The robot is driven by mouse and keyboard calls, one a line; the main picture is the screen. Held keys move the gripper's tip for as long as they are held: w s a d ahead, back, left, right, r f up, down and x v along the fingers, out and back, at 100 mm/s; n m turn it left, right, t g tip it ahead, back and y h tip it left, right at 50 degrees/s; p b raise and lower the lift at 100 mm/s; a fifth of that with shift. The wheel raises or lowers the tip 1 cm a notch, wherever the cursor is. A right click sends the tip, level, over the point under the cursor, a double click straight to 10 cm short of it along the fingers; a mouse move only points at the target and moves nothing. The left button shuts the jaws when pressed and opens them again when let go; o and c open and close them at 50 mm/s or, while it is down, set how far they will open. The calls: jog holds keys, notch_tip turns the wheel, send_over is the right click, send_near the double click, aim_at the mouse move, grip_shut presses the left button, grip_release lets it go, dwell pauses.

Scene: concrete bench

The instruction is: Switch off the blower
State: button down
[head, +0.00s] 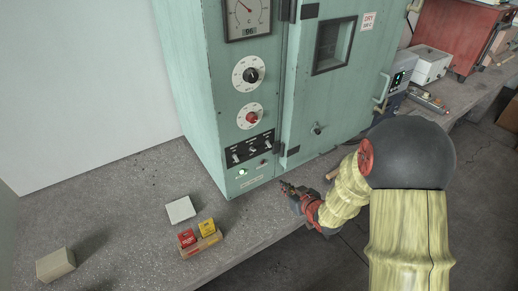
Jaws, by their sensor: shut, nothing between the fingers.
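The green oven cabinet (190,90) stands on the concrete bench. Its front has a black switch panel (252,149) with three small toggle switches in a row; their labels are too small to read, so I cannot tell which one is the blower's or how each is set. Small round lamps (243,171) sit below the panel, the left one greenish. My gripper (286,187) is shut and empty, low in front of the cabinet's bottom edge. It is below and right of the switch panel, apart from the switches.
Above the panel are a red-centred dial (251,117), a black-centred dial (250,75) and a gauge (246,15). The closed oven door (335,100) is at right. Red and yellow boxes (207,228) sit in a small holder, near a white block (180,210) and a beige box (55,264).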

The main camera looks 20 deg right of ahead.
jog(key=w+a+r+n+t+y, duration=0.1)
jog(key=w+a+r+t+y, duration=0.1)
jog(key=r, duration=1)
jog(key=a+t+y, duration=0.1)
jog(key=a+t, duration=0.1)
jog(key=t, duration=0.1)
jog(key=shift+a+y, duration=0.3)
jog(key=shift+y, duration=0.1)
jog(key=shift+w+r, duration=0.1)
jog(key=b, duration=0.2)
send_near(252, 141)
jog(key=x, duration=0.4)
jog(key=shift+w+a, duration=0.25)
jog(key=shift+w, duration=0.1)
jog(key=shift+w+a+r, duration=0.15)
jog(key=shift+w+a, duration=0.05)
jog(key=shift+w, duration=0.45)
jog(key=shift+d, duration=0.15)
